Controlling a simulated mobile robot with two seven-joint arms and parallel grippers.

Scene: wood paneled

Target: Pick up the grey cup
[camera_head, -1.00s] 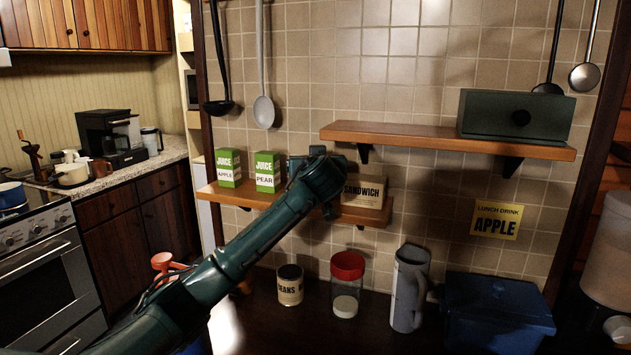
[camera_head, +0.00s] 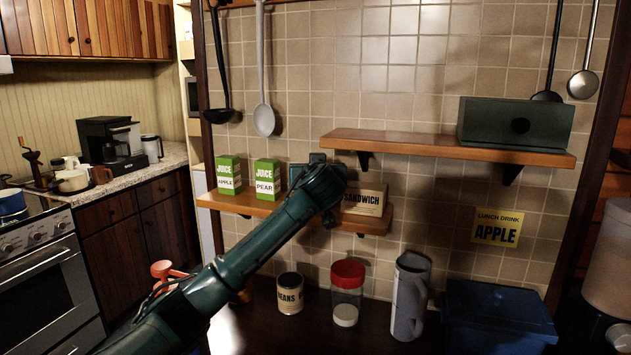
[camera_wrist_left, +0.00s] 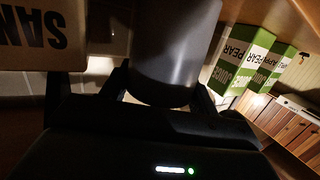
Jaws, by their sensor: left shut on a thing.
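A smooth grey cup (camera_wrist_left: 175,45) fills the top middle of the left wrist view. My left gripper (camera_wrist_left: 160,95) is shut on it, with a dark finger on either side. In the head view my left arm reaches up to the lower shelf, and its wrist (camera_head: 322,185) sits between the pear juice carton and the sandwich box. The wrist hides the held cup there. A taller grey mug-like vessel with a handle (camera_head: 409,295) stands on the counter below. My right gripper is not in view.
Two green juice cartons (camera_head: 267,178) stand left of the wrist; the sandwich box (camera_head: 366,199) is close on its right. The upper shelf (camera_head: 430,143) carries a dark box (camera_head: 515,125). A beans can (camera_head: 290,294), a red-lidded jar (camera_head: 347,291) and a blue box (camera_head: 497,312) stand below.

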